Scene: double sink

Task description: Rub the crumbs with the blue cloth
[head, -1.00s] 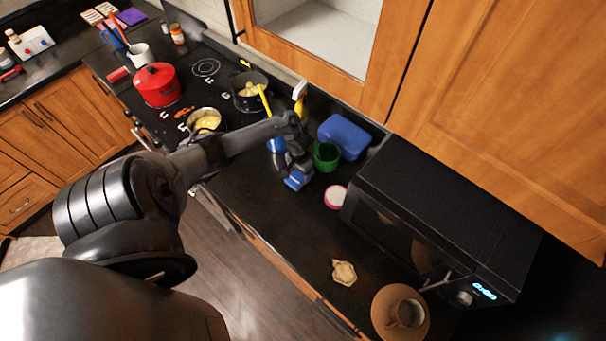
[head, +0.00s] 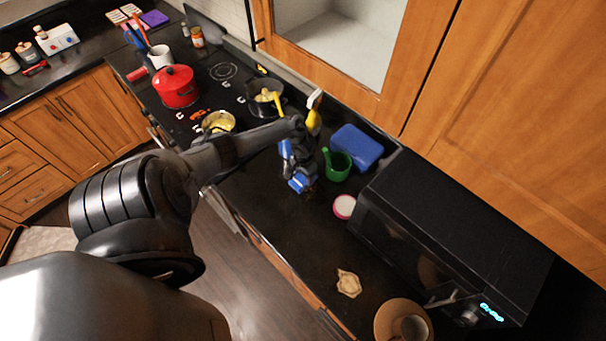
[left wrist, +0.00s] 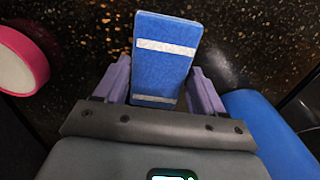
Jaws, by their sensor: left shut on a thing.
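The blue cloth (left wrist: 162,68) shows in the left wrist view as a flat blue rectangle with two pale stripes. It sits between the fingers of my left gripper (left wrist: 160,88), which is shut on it. Whether the cloth touches the counter I cannot tell. Orange-brown specks (left wrist: 100,35) show on the dark counter beyond the cloth in the left wrist view; I cannot tell crumbs from the counter's pattern. My right gripper is not in view.
A microwave (head: 455,225) fills the right. Pots stand on the stove. The front counter is mostly clear.

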